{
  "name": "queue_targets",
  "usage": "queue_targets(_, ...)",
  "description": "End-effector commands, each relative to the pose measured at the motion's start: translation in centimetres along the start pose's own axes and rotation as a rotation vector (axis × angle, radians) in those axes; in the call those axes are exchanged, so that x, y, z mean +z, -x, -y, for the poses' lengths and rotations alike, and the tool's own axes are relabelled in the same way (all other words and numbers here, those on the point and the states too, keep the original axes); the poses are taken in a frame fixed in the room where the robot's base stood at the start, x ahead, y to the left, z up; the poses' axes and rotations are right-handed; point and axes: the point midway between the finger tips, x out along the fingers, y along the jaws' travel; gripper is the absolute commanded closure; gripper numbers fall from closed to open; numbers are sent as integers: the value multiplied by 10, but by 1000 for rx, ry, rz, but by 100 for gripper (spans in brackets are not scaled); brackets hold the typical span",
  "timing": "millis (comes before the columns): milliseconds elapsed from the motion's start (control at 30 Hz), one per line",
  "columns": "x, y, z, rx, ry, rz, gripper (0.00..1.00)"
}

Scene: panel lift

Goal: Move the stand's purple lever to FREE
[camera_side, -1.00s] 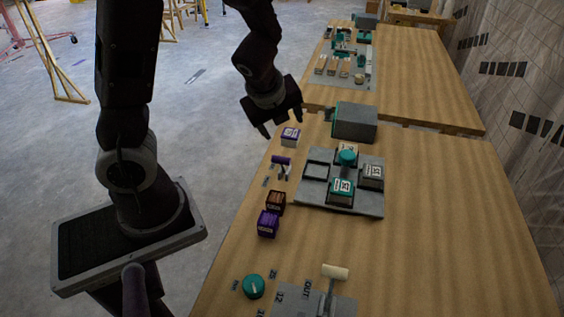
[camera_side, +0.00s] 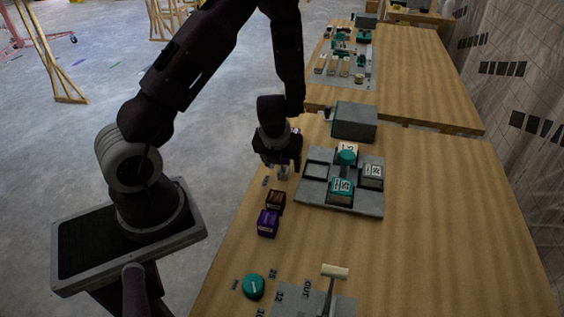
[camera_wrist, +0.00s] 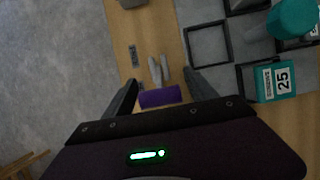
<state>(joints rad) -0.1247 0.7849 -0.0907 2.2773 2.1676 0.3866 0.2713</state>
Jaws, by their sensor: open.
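The purple lever (camera_wrist: 160,97) shows in the wrist view as a purple bar on a grey stand (camera_wrist: 158,70), between my two open fingers. My gripper (camera_wrist: 158,88) is open above it; I cannot tell whether a finger touches the bar. In the side view my gripper (camera_side: 281,168) points down over the lever's place and hides most of it. Part of the grey stand (camera_side: 284,173) shows under the fingers. A small dark label plate (camera_wrist: 133,55) lies beside the stand in the wrist view; its writing is unreadable.
Right of the gripper is a grey tray (camera_side: 340,208) with a teal-knobbed piece (camera_side: 347,157) and labelled blocks. A brown block (camera_side: 275,201) and a purple block (camera_side: 268,224) stand nearer the camera. A grey box (camera_side: 355,122) stands behind. The table's right side is clear.

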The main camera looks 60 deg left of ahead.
Motion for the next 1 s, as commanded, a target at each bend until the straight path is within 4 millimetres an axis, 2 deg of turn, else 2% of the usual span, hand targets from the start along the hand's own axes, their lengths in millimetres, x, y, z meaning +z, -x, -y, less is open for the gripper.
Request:
queue_targets(133, 0, 0, 0, 0, 0, 0, 35)
queue_targets(167, 0, 0, 0, 0, 0, 0, 38)
queue_targets(400, 0, 0, 0, 0, -1, 0, 86)
queue_targets(467, 0, 1, 0, 0, -1, 0, 97)
queue_targets(500, 0, 1, 0, 0, -1, 0, 100)
queue_targets(1000, 6, 1, 1, -1, -2, -60, 100)
